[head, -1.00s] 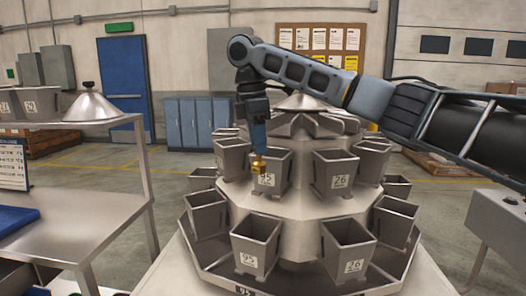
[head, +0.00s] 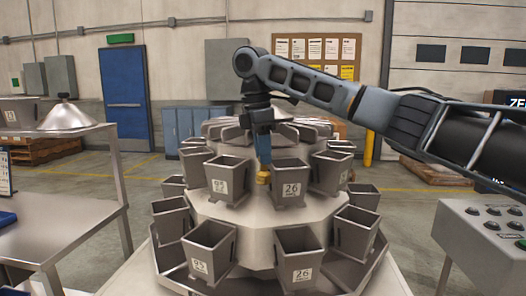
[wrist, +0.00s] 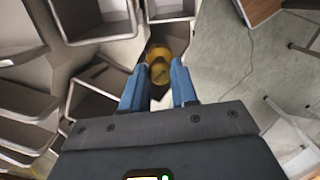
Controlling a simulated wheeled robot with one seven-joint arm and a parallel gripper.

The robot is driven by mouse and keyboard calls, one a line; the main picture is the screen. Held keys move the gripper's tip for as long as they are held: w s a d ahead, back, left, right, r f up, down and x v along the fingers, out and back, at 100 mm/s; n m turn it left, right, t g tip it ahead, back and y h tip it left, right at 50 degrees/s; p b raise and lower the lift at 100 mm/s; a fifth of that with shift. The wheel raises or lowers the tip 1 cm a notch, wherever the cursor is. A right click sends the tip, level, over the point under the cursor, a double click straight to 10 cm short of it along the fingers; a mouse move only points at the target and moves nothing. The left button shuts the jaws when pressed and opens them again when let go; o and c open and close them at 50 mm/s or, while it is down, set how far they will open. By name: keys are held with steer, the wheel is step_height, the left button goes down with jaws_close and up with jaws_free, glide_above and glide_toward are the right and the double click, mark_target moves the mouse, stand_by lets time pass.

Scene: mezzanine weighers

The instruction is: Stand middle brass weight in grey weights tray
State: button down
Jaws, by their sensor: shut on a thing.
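A brass weight (head: 263,177) hangs at the tip of my gripper (head: 264,160), in front of the multihead weigher. In the wrist view the brass weight (wrist: 160,66) sits between the two blue fingers of my gripper (wrist: 160,82), which are shut on it. Grey metal hoppers lie just beyond and to the left of it there. Whether this is the middle weight cannot be told. The grey weights tray cannot be made out in either view.
A grey control box (head: 485,235) stands at right.

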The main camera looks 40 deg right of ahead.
steer(key=s+a+f+m, duration=0.4)
steer(key=a+f, duration=0.4)
steer(key=f, duration=1.2)
steer(key=s+a+f+m, duration=0.4)
steer(key=s+a+f, duration=0.3)
steer(key=f, duration=1.3)
steer(key=s+a+f+m+y, duration=0.1)
steer(key=s+a+f+m, duration=0.3)
steer(key=a+f, duration=0.7)
step_height(320, 180, down, 10)
steer(key=shift+s+f+g, duration=0.1)
steer(key=shift+s+g, duration=0.3)
steer(key=shift+s, duration=0.5)
steer(key=shift+s+d, duration=0.1)
